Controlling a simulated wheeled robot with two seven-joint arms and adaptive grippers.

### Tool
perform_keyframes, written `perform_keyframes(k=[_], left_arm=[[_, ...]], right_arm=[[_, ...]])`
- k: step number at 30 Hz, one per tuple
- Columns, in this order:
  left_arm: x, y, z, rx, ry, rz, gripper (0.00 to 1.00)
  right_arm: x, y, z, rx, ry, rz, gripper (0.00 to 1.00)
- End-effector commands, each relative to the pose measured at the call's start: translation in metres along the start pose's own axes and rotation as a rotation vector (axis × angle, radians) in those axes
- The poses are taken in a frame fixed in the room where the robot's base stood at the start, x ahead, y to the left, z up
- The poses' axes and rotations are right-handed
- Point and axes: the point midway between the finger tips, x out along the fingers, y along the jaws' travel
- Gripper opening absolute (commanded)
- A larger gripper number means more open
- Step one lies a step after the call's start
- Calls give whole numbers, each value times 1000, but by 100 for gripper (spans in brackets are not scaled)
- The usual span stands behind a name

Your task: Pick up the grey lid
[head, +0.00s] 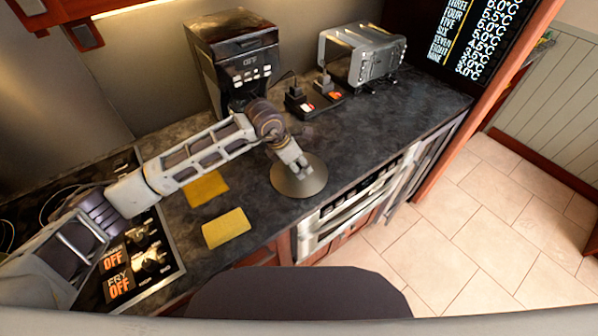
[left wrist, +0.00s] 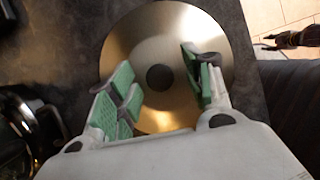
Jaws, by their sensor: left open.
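The grey lid (head: 299,182) is a round metal disc lying on the dark counter near its front edge. In the left wrist view the lid (left wrist: 185,35) fills the upper middle, with a dark round knob (left wrist: 160,77) at its centre. My left gripper (head: 303,172) reaches over the lid from the left and hides part of it. In the left wrist view the open green-padded fingers of my left gripper (left wrist: 163,88) stand on either side of the knob, apart from it.
A black coffee machine (head: 235,60) and a silver toaster (head: 360,55) stand at the back. A black power strip (head: 318,103) lies between them. Two yellow cloths (head: 227,228) lie left of the lid. Fryer controls (head: 130,260) are at lower left. The counter right of the lid is clear.

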Motion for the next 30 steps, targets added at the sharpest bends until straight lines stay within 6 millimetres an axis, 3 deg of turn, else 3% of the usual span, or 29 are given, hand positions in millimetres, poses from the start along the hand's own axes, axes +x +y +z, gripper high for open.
perform_keyframes(k=[7, 19, 30], left_arm=[[0, 0, 0, 0, 0, 0, 51], [0, 0, 0, 0, 0, 0, 0], [-3, 0, 1, 0, -2, 1, 0]], right_arm=[[0, -1, 0, 1, 0, -1, 40], [0, -5, -1, 2, 1, -5, 40], [1, -4, -1, 2, 1, -4, 40]])
